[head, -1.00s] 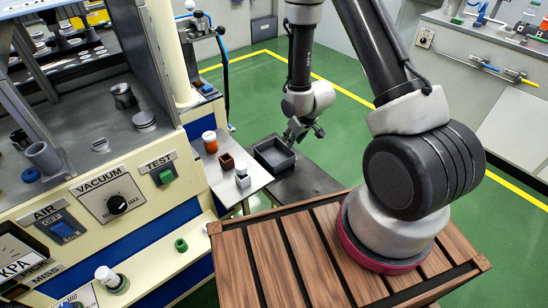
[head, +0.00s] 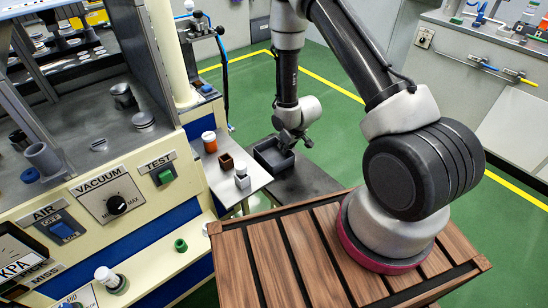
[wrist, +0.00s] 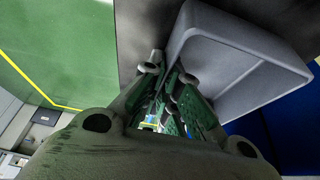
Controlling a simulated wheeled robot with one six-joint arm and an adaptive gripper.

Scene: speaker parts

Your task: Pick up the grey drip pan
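The grey drip pan (head: 268,160) is a dark, open rectangular tray on a low metal table, beyond the wooden-slatted platform. In the wrist view the pan (wrist: 240,65) fills the upper right, its rim and outer wall close to the fingers. My gripper (head: 297,143) is at the pan's far right side in the head view, pointing down. In the wrist view my gripper (wrist: 168,72) shows its green-padded fingers with a gap between them, beside the pan's corner. It looks open. Whether a finger touches the pan or the wall sits between them is hidden.
Left of the pan are a brown box (head: 226,162), a small white-capped bottle (head: 242,176) and an orange bottle (head: 209,142) on a pale shelf. The machine's control panel (head: 110,195) stands at the left. Green floor (head: 335,110) is open behind the gripper.

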